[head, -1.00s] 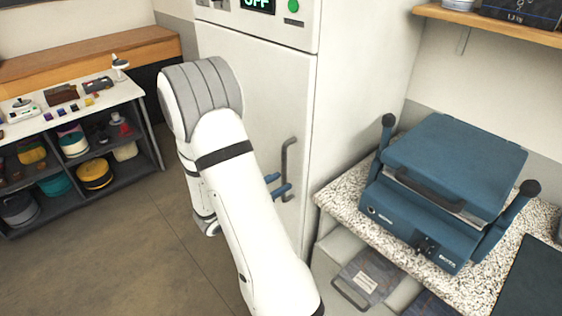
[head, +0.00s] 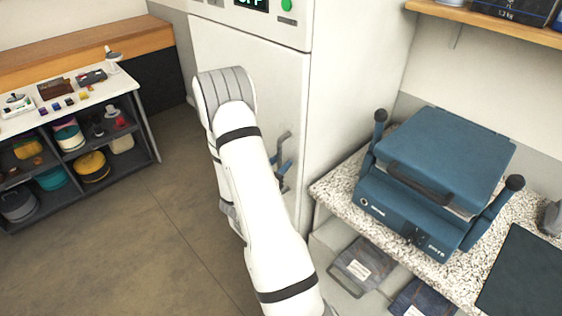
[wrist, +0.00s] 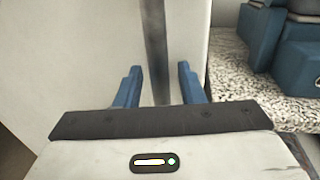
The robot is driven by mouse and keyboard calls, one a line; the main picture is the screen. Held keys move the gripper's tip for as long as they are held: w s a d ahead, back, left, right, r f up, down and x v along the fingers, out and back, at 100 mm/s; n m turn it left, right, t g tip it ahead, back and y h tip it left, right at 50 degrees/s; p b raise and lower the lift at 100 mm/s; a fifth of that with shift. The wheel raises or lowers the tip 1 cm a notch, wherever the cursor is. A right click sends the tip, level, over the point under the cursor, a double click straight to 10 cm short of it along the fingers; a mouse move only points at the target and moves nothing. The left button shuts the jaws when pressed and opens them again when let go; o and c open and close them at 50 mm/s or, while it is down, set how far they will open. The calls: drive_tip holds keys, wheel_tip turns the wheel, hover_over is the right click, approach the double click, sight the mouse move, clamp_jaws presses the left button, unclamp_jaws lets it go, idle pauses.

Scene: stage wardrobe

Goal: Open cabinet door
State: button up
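A tall white cabinet has a closed-looking door (head: 255,70) with a grey vertical bar handle (head: 286,146) near its right edge. My gripper (head: 281,172) is at the lower part of this handle, its blue fingers partly hidden behind my white arm. In the wrist view, my gripper (wrist: 157,84) has its two blue fingers apart, with the grey handle (wrist: 155,45) between them. A gap shows on both sides of the bar, so neither finger appears to touch it.
A speckled counter (head: 335,190) with a blue press-like machine (head: 440,165) stands right of the cabinet. A shelf unit (head: 150,130) holding hats and small items is at left. The floor (head: 130,220) between is clear.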

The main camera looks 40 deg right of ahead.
drive_tip(key=shift+c, duration=0.5)
clamp_jaws()
drive_tip(key=shift+d, duration=0.1)
